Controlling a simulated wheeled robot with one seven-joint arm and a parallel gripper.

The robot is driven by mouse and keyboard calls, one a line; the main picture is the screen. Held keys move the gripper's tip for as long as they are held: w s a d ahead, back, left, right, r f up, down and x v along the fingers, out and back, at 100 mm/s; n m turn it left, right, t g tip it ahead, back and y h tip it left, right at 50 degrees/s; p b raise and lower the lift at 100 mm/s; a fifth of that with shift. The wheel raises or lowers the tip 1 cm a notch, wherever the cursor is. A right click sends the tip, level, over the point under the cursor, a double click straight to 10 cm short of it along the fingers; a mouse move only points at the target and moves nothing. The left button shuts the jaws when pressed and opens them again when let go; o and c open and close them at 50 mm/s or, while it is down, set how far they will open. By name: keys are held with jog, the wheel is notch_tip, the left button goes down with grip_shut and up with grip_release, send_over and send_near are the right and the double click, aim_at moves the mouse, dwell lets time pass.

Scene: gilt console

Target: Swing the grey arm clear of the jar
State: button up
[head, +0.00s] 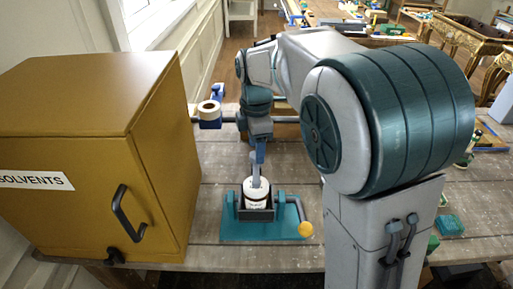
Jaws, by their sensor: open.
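A white jar (257,192) with dark print sits upright in a dark holder on a teal base plate (262,231) on the bench. A grey bar (300,209) with a yellow-orange knob (305,229) at its near end is at the holder's right side, beside the jar. My gripper (258,164) points down directly above the jar, seen small and nearly edge-on, with its jaws open. A narrow grey piece shows at the jar's top below it; I cannot tell whether it is a fingertip or part of the fixture, or whether it touches the jar.
An ochre cabinet (75,150) labelled SOLVENTS stands close on the left. A tape roll (209,109) sits on a blue support behind the jar. Green boxes (450,225) lie on the right. My arm hides much of the right side. The bench front is mostly clear.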

jog(key=shift+f, duration=0.85)
grip_shut()
